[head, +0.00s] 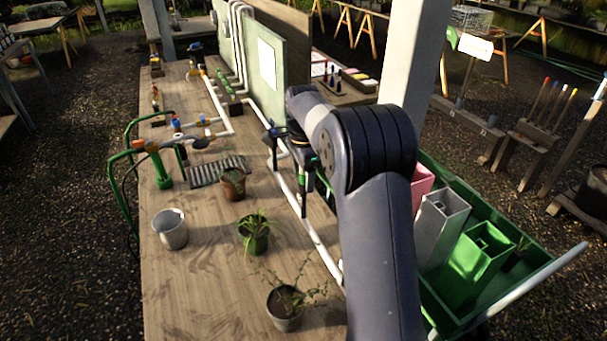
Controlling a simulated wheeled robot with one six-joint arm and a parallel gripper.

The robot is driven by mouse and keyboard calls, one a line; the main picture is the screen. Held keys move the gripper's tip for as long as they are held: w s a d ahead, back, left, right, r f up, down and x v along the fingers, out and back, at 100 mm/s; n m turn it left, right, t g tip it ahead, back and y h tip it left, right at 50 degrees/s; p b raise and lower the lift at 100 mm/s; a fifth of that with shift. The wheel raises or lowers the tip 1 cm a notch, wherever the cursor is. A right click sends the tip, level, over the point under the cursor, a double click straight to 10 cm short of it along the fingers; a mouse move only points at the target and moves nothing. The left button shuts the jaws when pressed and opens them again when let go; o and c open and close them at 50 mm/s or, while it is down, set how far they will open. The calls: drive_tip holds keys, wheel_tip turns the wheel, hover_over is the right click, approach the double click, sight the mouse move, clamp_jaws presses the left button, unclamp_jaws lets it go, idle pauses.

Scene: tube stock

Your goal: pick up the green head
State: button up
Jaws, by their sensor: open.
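My arm reaches from the bottom right over the wooden bench (190,300). My gripper (305,208) points down near the bench's right side, by the white pipe, with its jaws open. A small green patch shows at the gripper's jaws, too small to tell whether it is a separate piece or part of my gripper. A green upright fitting (162,172) with an orange top stands on the left of the bench, well apart from my gripper. Small green pieces (226,88) also lie by the upright panel. I cannot tell for sure which of these is the green head.
A metal cup (170,230) and potted plants (256,236) (285,305) (233,184) stand on the near bench. A ribbed grey mat (216,170) lies behind. A white pipe (322,246) runs along the right side. A green cart (452,322) with upright bins stands right of the bench.

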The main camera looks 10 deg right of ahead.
drive_tip(key=c, duration=1)
drive_tip(key=shift+r, duration=0.1)
drive_tip(key=shift+c, duration=0.2)
wheel_tip(320, 180, up, 10)
drive_tip(key=shift+f+b, duration=0.1)
drive_tip(key=shift+b, duration=0.3)
drive_tip(key=shift+r+p, duration=2.6)
drive_tip(key=shift+p, duration=0.3)
drive_tip(key=shift+f, duration=0.1)
